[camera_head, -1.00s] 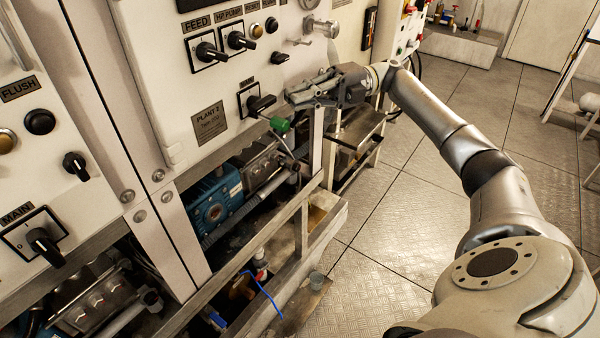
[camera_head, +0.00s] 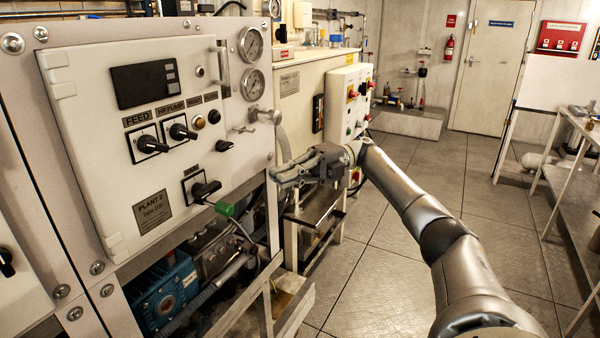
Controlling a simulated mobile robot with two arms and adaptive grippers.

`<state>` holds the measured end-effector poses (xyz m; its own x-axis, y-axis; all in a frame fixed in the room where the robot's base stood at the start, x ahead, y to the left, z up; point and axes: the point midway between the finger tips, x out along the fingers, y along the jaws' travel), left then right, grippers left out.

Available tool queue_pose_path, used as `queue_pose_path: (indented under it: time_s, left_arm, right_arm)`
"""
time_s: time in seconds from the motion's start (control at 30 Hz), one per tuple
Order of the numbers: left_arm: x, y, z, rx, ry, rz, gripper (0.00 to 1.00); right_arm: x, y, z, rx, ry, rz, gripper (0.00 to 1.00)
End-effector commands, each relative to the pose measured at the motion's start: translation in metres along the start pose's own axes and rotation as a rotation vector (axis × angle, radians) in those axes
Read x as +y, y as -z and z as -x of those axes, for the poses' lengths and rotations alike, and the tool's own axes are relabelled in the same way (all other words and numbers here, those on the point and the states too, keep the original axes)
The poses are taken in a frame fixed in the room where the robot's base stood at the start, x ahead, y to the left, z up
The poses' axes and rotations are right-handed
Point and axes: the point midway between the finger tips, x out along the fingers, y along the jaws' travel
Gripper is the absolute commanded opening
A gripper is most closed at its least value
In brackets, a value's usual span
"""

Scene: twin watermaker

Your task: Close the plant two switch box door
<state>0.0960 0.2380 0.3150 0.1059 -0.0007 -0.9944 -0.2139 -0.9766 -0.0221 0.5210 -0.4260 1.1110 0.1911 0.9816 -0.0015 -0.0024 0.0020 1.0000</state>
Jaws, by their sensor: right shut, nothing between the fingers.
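The plant two switch box door (camera_head: 95,150) is a white panel with a black display, several switches and a grey PLANT 2 label (camera_head: 160,210). My right gripper (camera_head: 277,172) is shut and empty, right of the door's lower right part and apart from the black MAIN switch (camera_head: 205,189). My left gripper is not in view.
Two pressure gauges (camera_head: 251,45) and a metal valve (camera_head: 264,116) are right of the door. A blue pump (camera_head: 165,293) sits underneath. The floor (camera_head: 400,270) is clear; a bench (camera_head: 575,170) stands at right.

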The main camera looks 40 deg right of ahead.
Motion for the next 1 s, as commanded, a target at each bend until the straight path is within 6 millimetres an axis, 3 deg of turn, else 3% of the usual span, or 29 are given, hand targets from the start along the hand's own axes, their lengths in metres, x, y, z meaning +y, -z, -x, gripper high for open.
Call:
queue_pose_path:
  time_s: [0.4, 1.0]
  left_arm:
    - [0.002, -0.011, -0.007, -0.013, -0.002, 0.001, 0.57]
    - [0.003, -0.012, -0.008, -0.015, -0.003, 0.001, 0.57]
  right_arm:
    - [0.0, -0.009, 0.035, -0.001, -0.002, 0.002, 0.0]
    - [0.0, -0.009, 0.041, 0.002, 0.0, -0.001, 0.0]
